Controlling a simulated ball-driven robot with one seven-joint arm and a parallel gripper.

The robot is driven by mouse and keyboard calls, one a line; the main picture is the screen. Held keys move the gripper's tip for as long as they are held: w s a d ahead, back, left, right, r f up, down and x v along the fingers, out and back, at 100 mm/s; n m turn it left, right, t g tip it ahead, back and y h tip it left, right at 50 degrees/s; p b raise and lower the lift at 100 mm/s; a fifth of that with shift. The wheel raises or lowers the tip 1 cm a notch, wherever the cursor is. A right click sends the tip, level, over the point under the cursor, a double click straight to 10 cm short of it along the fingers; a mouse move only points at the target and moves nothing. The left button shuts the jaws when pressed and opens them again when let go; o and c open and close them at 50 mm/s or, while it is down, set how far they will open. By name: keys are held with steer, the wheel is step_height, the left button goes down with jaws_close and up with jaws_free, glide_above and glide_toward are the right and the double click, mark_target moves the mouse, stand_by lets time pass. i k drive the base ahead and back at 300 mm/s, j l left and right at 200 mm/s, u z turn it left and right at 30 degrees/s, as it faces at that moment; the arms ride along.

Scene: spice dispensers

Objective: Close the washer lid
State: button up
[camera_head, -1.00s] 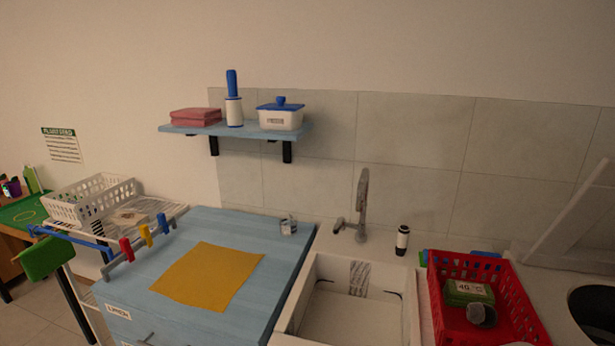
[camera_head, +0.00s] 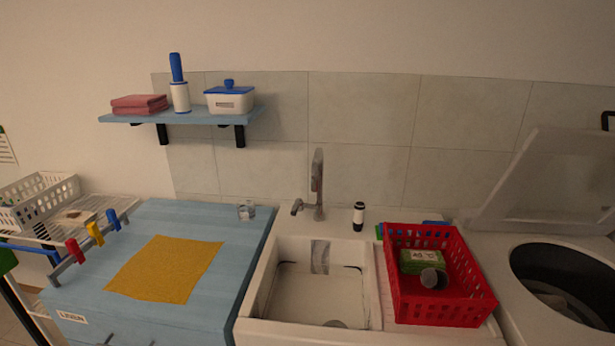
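The washer (camera_head: 497,262) is white and stands at the right edge of the head view. Its lid (camera_head: 548,185) is raised and leans back toward the tiled wall. The round dark drum opening (camera_head: 562,283) is uncovered, with something greyish lying inside. The washer's right side is cut off by the frame. My gripper is not in view.
A red basket (camera_head: 444,306) holding a green box stands just left of the washer. A sink (camera_head: 265,290) with a tap (camera_head: 318,185) is in the middle. A blue cabinet (camera_head: 225,253) with a yellow cloth (camera_head: 166,269) is at left, below a wall shelf (camera_head: 190,116).

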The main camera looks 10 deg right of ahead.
mark_target(543, 144)
steer(key=z, duration=1.3)
steer(key=i+l+u, duration=0.1)
steer(key=i+u, duration=0.25)
steer(key=i+l+u, duration=0.35)
steer(key=i+j, duration=0.1)
